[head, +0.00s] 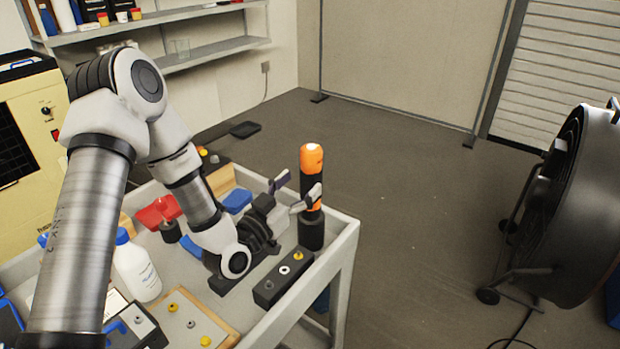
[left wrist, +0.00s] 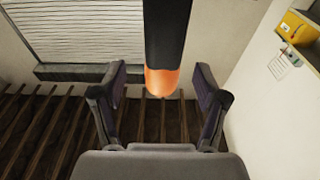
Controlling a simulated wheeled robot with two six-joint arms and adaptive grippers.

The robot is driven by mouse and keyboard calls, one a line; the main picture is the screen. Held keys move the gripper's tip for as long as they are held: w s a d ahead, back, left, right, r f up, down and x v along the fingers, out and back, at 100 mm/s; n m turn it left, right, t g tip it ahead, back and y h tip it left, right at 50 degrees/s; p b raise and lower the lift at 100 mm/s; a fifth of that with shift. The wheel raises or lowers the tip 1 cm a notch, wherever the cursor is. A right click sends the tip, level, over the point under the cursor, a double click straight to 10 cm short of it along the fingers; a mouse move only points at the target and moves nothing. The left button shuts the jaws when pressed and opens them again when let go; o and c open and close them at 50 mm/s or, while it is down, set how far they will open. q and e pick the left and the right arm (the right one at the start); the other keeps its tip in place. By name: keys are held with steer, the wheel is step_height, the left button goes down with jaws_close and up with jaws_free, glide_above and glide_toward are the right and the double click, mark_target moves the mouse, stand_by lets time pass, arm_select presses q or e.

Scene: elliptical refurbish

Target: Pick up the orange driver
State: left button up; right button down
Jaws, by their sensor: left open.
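The orange driver (head: 312,160) stands upright at the far right corner of the cart (head: 345,245). It has an orange upper part and a black lower part. My left gripper (head: 292,192) is open and level with the driver's middle; one finger overlaps the driver in the head view. In the left wrist view the driver (left wrist: 165,45) hangs in from the top, centred between the two open fingers (left wrist: 158,78). I see no finger touching it, and cannot tell how deep it sits between them. My right gripper is not in view.
A black block with knobs (head: 283,278) lies on the cart just in front of the driver. A white bottle (head: 136,265), a red item (head: 158,212) and a wooden board (head: 192,318) also sit there. A large black fan (head: 575,210) stands on the floor at right.

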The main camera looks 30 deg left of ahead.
mark_target(305, 178)
arm_select(q)
steer(key=x, duration=0.3)
steer(key=p+x, duration=0.1)
steer(key=x, duration=0.1)
steer(key=shift+w+a+f, duration=0.25)
steer(key=shift+w+f, duration=0.05)
steer(key=shift+f, duration=0.05)
steer(key=shift+s+d+r, duration=0.1)
steer(key=shift+s, duration=0.15)
steer(key=shift+c, duration=1.3)
jaws_close()
steer(key=shift+r, duration=0.1)
